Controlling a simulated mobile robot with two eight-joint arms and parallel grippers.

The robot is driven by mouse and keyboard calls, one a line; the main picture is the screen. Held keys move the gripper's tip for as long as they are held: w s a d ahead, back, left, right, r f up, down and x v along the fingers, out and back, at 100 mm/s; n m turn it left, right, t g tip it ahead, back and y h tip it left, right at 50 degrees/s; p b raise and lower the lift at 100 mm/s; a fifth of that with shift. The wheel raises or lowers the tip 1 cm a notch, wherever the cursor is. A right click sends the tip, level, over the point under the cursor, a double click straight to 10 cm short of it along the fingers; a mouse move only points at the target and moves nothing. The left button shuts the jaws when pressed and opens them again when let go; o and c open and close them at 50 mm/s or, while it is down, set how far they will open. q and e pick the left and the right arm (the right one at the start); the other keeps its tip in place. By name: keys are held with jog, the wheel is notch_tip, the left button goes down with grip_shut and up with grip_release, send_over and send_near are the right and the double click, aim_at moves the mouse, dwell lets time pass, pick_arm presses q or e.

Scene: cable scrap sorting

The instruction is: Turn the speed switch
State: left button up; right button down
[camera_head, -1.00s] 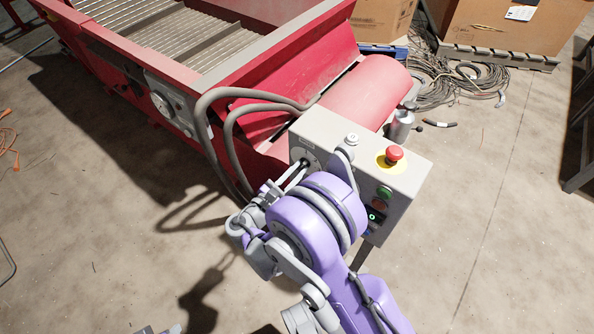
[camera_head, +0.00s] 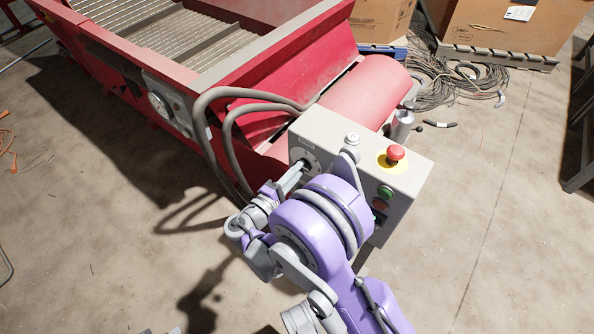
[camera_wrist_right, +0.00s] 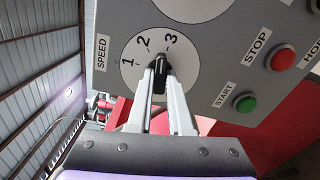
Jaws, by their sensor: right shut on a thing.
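The speed switch (camera_wrist_right: 158,78) is a black knob on a white round dial (camera_wrist_right: 185,68) marked SPEED with 1, 2 and 3. In the wrist view my right gripper (camera_wrist_right: 159,70) is shut on the knob, one finger on each side. The knob's upper end points up between 2 and 3; its exact setting is hard to tell. In the head view my right gripper (camera_head: 303,166) reaches the left face of the grey control box (camera_head: 330,128), and the knob is mostly hidden there. My left gripper does not show.
The control box carries a red emergency button (camera_head: 395,153) on top. A green START button (camera_wrist_right: 245,103) and red STOP button (camera_wrist_right: 281,57) sit beside the dial. Grey hoses (camera_head: 228,120) run close to my gripper from the red machine (camera_head: 300,60).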

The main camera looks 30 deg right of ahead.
jog(key=shift+m, duration=1.2)
jog(key=c, duration=0.8)
grip_release()
jog(key=shift+c, duration=0.2)
jog(key=p+v, duration=0.1)
jog(key=v, duration=0.9)
jog(key=shift+s+a, duration=0.2)
jog(key=shift+a, duration=0.15)
